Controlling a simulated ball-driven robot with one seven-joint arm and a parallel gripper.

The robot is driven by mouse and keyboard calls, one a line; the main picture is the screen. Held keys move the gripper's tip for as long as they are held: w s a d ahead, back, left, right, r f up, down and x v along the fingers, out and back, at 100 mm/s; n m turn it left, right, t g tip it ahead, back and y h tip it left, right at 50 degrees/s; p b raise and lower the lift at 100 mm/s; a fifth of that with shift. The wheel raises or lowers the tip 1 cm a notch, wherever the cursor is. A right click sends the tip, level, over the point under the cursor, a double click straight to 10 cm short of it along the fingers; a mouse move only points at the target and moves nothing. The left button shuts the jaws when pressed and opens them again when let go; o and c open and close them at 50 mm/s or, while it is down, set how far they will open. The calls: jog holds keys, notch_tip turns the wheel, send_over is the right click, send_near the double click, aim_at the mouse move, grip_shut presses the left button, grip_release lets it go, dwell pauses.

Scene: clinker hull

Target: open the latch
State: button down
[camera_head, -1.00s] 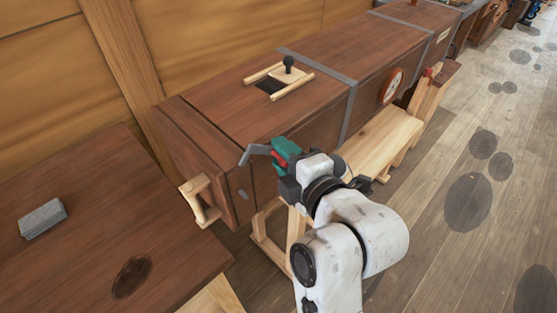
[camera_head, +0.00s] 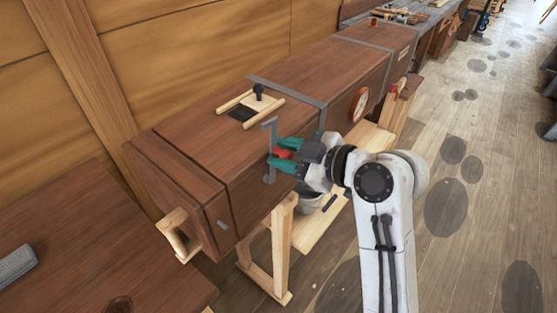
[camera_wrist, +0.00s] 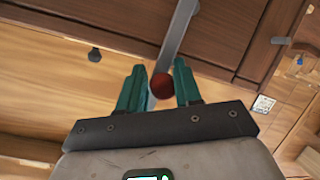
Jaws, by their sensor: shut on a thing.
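The latch appears to be a grey metal bar (camera_head: 269,140) with bent ends and a red ball knob (camera_head: 283,153), at the front side of the long brown wooden chest (camera_head: 200,140). My gripper (camera_head: 286,155) has its green fingers either side of the red knob. In the wrist view the knob (camera_wrist: 162,86) sits between the fingertips (camera_wrist: 160,88), and the grey bar (camera_wrist: 179,30) runs up from it. The bar stands roughly upright in the head view. Where it joins the chest cannot be made out.
A small grey tab (camera_head: 223,225) and a pale wooden handle (camera_head: 177,235) are on the chest's near end. A board with a black knob (camera_head: 258,92) lies on top between two rails. A brown table (camera_head: 130,270) is at lower left; open floor (camera_head: 460,215) lies right.

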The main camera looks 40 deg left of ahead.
jog(key=shift+w+d+m+g+b, duration=0.1)
jog(key=shift+w+m+g+b, duration=0.35)
jog(key=shift+w+m, duration=0.6)
jog(key=c, duration=1.1)
grip_release()
jog(key=shift+o, duration=1.1)
jog(key=shift+f, duration=0.2)
jog(key=b+v, duration=0.2)
jog(key=v, duration=0.8)
jog(key=shift+d, duration=0.35)
jog(key=shift+r, duration=0.1)
jog(key=shift+w, duration=0.1)
